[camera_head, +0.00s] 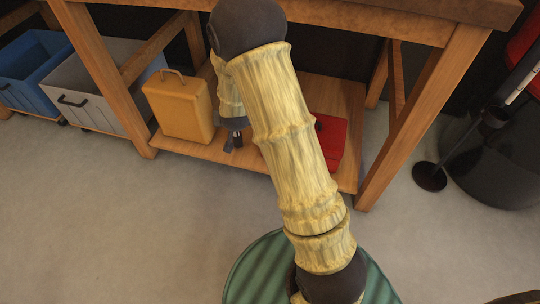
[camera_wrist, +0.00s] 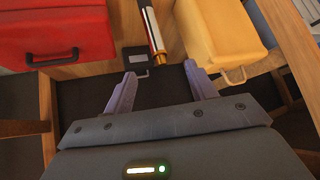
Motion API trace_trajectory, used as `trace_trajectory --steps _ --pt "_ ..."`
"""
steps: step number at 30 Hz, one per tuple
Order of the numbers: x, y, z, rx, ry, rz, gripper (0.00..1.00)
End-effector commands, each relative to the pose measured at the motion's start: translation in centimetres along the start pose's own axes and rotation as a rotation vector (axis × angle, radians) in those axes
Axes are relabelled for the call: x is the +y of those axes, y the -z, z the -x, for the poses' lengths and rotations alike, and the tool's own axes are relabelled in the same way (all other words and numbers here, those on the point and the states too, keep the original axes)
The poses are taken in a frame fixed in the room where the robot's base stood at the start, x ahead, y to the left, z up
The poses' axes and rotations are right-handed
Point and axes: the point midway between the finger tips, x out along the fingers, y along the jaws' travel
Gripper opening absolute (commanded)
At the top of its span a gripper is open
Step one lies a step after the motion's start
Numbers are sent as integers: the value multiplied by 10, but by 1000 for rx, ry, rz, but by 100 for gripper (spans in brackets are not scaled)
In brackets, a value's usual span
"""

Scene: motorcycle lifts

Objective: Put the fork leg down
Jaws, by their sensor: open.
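The fork leg (camera_wrist: 152,28), a slim rod with dark, pale and orange-gold parts, shows at the top middle of the wrist view. It lies on the wooden lower shelf (camera_head: 185,146) of the bench, its near end just beyond my fingertips. My gripper (camera_wrist: 159,70) is open, with nothing between its two fingers. The fork leg appears apart from the fingers. In the head view my gripper (camera_head: 235,141) is partly hidden by my arm, and I cannot make out the fork leg there.
A yellow case (camera_head: 178,105) stands on the shelf to the left in the head view. A red box (camera_wrist: 55,32) is on the other side. A small dark block (camera_wrist: 138,59) sits beside the rod's end.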

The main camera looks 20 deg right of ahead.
Motion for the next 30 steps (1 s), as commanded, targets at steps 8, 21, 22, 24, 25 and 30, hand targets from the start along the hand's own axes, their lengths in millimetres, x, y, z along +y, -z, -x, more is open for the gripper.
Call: trace_trajectory --steps 8,21,22,24,25,30 --pt "24 -27 107 -224 35 90 57" --pt "74 -101 234 -500 8 234 57" --pt "75 -102 236 -505 6 236 57" --pt "76 -103 237 -510 6 238 57" --pt "76 -103 237 -510 6 238 57" --pt "75 -103 236 -508 6 237 57"
